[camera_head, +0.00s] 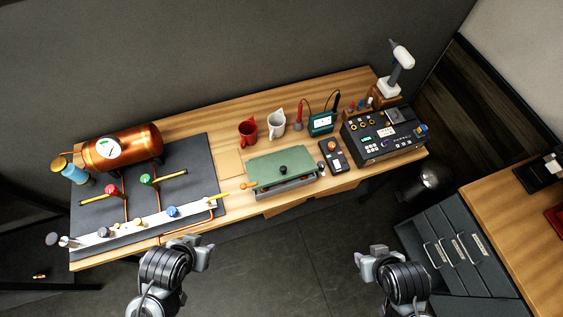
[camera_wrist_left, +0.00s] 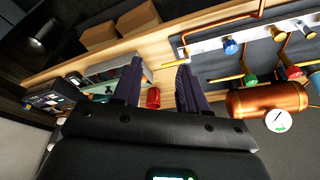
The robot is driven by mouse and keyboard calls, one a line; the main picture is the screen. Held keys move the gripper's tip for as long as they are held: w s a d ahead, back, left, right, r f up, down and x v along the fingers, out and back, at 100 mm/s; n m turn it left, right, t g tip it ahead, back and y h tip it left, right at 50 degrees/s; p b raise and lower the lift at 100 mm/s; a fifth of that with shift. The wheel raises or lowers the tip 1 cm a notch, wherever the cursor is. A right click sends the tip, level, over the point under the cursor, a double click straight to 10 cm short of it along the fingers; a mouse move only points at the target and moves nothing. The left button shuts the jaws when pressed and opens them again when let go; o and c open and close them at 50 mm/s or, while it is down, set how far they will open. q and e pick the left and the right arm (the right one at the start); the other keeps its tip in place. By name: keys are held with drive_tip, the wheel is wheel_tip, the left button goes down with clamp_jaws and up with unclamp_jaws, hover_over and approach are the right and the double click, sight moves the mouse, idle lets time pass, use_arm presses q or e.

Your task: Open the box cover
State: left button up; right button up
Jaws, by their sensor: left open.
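The box has a flat green cover (camera_head: 268,165) with a small black knob (camera_head: 283,169) near its middle. The cover lies over a grey metal box body (camera_head: 288,190) near the table's front edge. In the left wrist view the box (camera_wrist_left: 112,70) shows partly, behind one finger. My left gripper (camera_head: 208,254) is in front of the table, to the left of the box and apart from it. Its two dark fingers (camera_wrist_left: 160,66) are spread with nothing between them. My right gripper (camera_head: 364,264) is in front of the table to the right of the box; its jaw opening is too small to tell.
A red mug (camera_head: 247,132) and a white mug (camera_head: 276,124) stand behind the box. A multimeter (camera_head: 332,155) and a control unit (camera_head: 384,136) stand to its right. A dark mat (camera_head: 190,165) with a copper boiler (camera_head: 122,147) and pipes is to its left.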

use_arm(q)
drive_tip(key=shift+o, duration=0.6)
